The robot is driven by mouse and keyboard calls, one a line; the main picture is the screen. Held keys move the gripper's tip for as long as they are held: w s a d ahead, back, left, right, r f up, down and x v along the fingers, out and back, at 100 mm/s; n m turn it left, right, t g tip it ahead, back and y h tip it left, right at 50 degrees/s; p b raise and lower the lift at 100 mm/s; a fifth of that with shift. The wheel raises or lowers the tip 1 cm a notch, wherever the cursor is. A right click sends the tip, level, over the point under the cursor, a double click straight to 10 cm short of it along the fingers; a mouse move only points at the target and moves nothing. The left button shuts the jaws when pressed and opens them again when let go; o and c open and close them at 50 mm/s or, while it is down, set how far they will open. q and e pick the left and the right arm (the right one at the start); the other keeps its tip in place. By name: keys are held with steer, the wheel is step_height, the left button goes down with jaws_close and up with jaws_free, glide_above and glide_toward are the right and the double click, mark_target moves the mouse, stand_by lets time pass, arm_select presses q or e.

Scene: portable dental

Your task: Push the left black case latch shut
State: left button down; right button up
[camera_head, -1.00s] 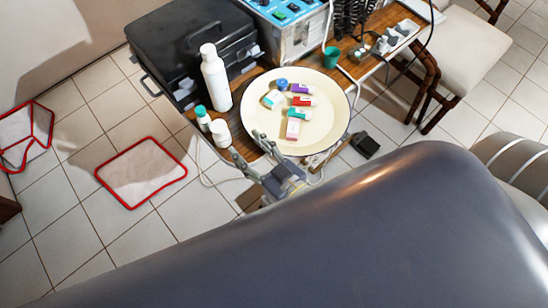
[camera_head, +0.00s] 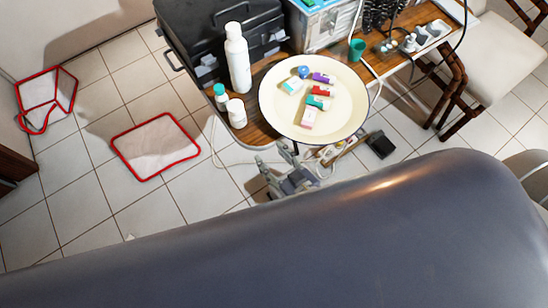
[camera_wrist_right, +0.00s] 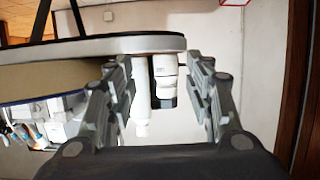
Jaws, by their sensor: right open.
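The black case (camera_head: 200,25) stands at the back left of the wooden table in the head view. A pale, small patch on its front (camera_head: 208,62) looks like the left latch; it is too small to tell whether it is open or shut. A second one (camera_head: 278,38) shows farther right. My right gripper (camera_head: 273,158) is below the table's front edge in the picture, apart from the case, with the bottles and plate between. In the right wrist view its two fingers (camera_wrist_right: 157,85) are spread and empty. My left gripper is not in view.
A white bottle (camera_head: 238,62), a green-capped bottle (camera_head: 221,98) and a white jar (camera_head: 236,113) stand before the case. A cream plate (camera_head: 275,110) holds several small tubes. A large dark padded surface (camera_head: 300,235) fills the foreground. Red-edged white pieces lie on the floor at left.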

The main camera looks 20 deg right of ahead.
steer(key=c, duration=0.4)
steer(key=shift+w+a+r+n, duration=0.25)
steer(key=shift+n, duration=0.15)
steer(key=c, duration=0.4)
steer(key=w+a+r+n, duration=0.1)
steer(key=n, duration=0.1)
steer(key=w+a+r+n+y+p, duration=0.1)
steer(key=n, duration=0.2)
steer(key=w+a+r+n+g, duration=0.1)
steer(key=a+n, duration=0.1)
steer(key=shift+w+r+y, duration=0.1)
steer(key=shift+w+y, duration=0.2)
steer(key=shift+w, duration=0.05)
jaws_close()
steer(key=n+h+p, duration=0.2)
steer(key=n+p, duration=0.2)
steer(key=n, duration=2.2)
glide_toward(208, 61)
steer(key=shift+t, duration=0.3)
steer(key=s+f, duration=0.1)
steer(key=s+d+f, duration=0.2)
steer(key=s, duration=0.1)
steer(key=shift+s, duration=0.1)
steer(key=shift+w+r+n, duration=0.25)
steer(key=shift+w+n, duration=0.05)
steer(key=shift+n, duration=0.7)
steer(key=shift+w+a+f, duration=0.1)
steer(key=shift+w, duration=0.25)
steer(key=x, duration=0.9)
steer(key=shift+w+a, duration=0.1)
